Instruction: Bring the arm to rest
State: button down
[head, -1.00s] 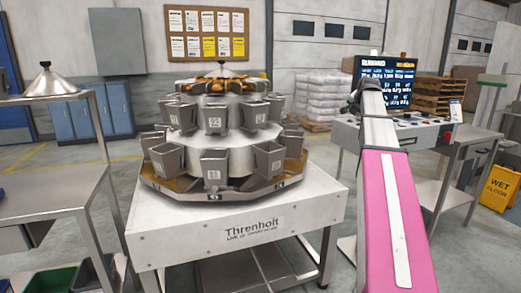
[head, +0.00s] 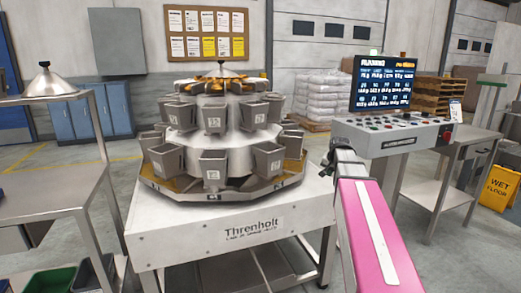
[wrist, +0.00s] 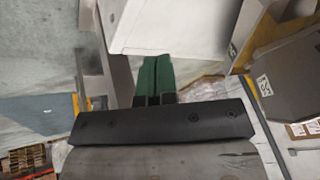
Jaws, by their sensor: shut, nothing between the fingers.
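My gripper (wrist: 153,80) shows in the wrist view with its two green fingers side by side and pressed together, nothing between them. In the head view my pink arm reaches up from the lower right, and its grey wrist end is beside the right edge of the weigher's white table (head: 200,240). The fingers cannot be made out in the head view. The multihead weigher (head: 215,140), with several grey buckets, stands on that table to the left of my arm.
A control console (head: 385,135) with a lit screen (head: 383,83) stands behind my arm. A steel table (head: 450,180) and a yellow wet floor sign (head: 499,188) are at the right. Another steel table (head: 45,190) is at the left. Open floor lies between console and weigher.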

jog(key=s+a+f+n+g, duration=0.2)
jog(key=s+a+f, duration=0.4)
jog(key=s+f, duration=0.6)
jog(key=s+a+f+n+g, duration=0.3)
jog(key=s+a+f, duration=0.3)
jog(key=s+f, duration=0.6)
jog(key=shift+s+a+f+n, duration=0.15)
jog(key=shift+s+f+n, duration=0.25)
jog(key=shift+s+n, duration=0.15)
